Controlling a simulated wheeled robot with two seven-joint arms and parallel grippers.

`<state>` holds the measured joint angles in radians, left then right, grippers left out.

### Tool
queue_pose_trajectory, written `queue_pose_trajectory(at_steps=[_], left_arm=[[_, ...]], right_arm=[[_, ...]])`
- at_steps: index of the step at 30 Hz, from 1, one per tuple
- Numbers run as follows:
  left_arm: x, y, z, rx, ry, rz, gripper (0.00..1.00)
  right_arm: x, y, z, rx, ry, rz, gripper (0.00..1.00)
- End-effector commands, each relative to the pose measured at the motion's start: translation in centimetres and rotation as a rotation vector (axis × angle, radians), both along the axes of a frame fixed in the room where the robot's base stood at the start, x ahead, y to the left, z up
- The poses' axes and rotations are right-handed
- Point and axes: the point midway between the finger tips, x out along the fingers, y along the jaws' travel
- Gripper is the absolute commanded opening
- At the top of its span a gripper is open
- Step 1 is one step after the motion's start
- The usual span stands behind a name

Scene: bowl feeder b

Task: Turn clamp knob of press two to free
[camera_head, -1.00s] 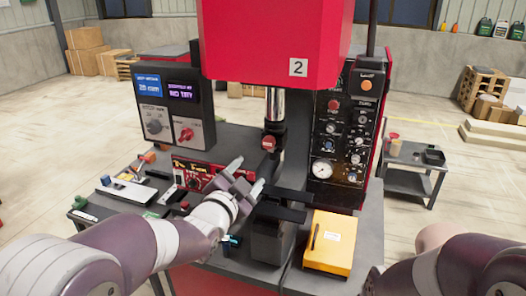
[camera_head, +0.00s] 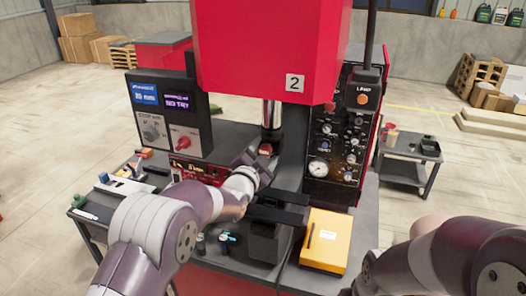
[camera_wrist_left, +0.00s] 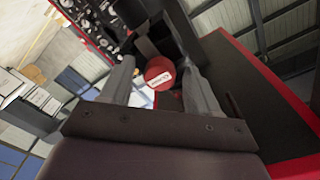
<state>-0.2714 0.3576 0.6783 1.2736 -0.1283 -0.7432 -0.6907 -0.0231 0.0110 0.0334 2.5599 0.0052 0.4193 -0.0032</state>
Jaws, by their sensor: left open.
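Press two is the red machine (camera_head: 245,50) with a "2" plate on its head. Its clamp knob (camera_head: 266,149) is small and red, at the lower end of the chrome ram (camera_head: 271,113). My left gripper (camera_head: 258,160) is at the knob, with its fingers pointing toward it. In the left wrist view the red knob's round face (camera_wrist_left: 160,74) carries a white label and lies between the two open fingers (camera_wrist_left: 162,88). Whether the fingers touch it I cannot tell. My right arm shows at the lower right, but its gripper is out of view.
A yellow box (camera_head: 325,240) sits on the press table at right. A control panel (camera_head: 330,140) with gauge and buttons stands right of the ram, a dark display box (camera_head: 170,112) at left. Small tools lie at the table's left. A grey cart (camera_head: 410,160) stands at right.

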Motion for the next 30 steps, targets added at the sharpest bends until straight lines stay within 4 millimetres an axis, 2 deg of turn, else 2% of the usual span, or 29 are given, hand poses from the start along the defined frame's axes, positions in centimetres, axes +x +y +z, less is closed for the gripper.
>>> queue_pose_trajectory(at_steps=[2,7,8,17,23,30], left_arm=[[0.0,0.0,0.0,0.0,0.0,0.0,0.61],[0.0,0.0,0.0,0.0,0.0,0.0,0.09],[0.0,0.0,0.0,0.0,0.0,0.0,0.05],[0.0,0.0,-0.3,-0.027,0.01,0.001,0.05],[0.0,0.1,-0.6,-0.124,0.039,0.001,0.05],[0.0,0.1,-0.8,-0.322,0.102,0.001,0.05]], right_arm=[[0.0,0.0,0.0,0.0,0.0,0.0,0.43],[0.0,0.0,0.0,0.0,0.0,0.0,0.43],[0.0,0.0,0.0,0.0,0.0,0.0,0.43],[0.0,0.0,-0.8,0.0,0.0,0.0,0.43],[0.0,0.0,-3.0,0.0,0.0,0.0,0.43],[0.0,0.0,-6.5,0.0,0.0,0.0,0.43]])
